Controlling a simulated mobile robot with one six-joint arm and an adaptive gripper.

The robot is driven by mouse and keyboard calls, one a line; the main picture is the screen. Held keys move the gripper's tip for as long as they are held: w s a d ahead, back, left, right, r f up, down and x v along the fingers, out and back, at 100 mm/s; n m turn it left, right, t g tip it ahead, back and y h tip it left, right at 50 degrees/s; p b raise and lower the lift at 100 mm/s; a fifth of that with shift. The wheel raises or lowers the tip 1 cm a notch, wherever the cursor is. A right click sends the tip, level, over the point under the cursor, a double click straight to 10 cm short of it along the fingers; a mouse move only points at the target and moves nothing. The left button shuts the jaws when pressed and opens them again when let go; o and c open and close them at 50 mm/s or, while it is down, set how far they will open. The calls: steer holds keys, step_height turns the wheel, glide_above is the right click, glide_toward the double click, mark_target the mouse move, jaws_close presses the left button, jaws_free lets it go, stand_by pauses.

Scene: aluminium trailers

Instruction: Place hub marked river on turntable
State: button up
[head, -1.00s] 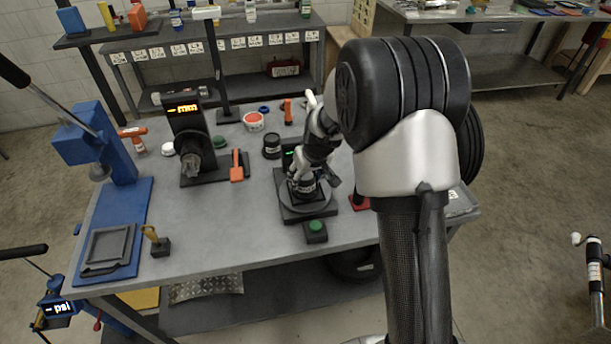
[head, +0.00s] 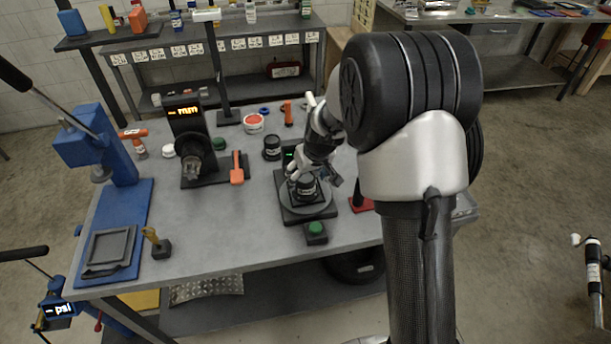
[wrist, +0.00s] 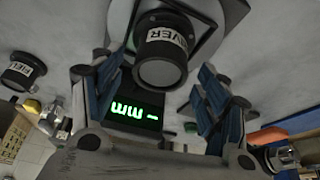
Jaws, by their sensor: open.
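The hub marked river (wrist: 163,49) is a black cylinder with a white label, partly legible as "AVER" or "IVER" in the wrist view. It stands on the round grey turntable (head: 321,211) of a black device, and it also shows in the head view (head: 306,187). My gripper (head: 315,176) is above and beside the hub. In the wrist view my gripper (wrist: 158,95) has its blue-padded fingers spread wide on either side, clear of the hub. The device's green-lit display (wrist: 135,112) shows between the fingers.
Another black hub (head: 271,148), its label starting "FIEL", stands behind the turntable and also in the wrist view (wrist: 22,72). A green button box (head: 316,232) is in front. A gauge stand (head: 190,140) and orange tool (head: 237,170) are left. The bench front is mostly clear.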

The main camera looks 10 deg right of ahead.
steer(key=s+a+f+p+v, duration=0.1)
steer(key=s+p+v, duration=0.2)
steer(key=v, duration=1.6)
steer(key=s+r+m, duration=0.1)
steer(key=s+r, duration=0.2)
steer(key=s, duration=0.9)
steer(key=s+r+m, duration=0.1)
steer(key=s+r, duration=0.2)
steer(key=s, duration=1)
steer(key=shift+s+h, duration=0.25)
steer(key=shift+h, duration=0.15)
steer(key=shift+a, duration=0.15)
steer(key=shift+c, duration=0.5)
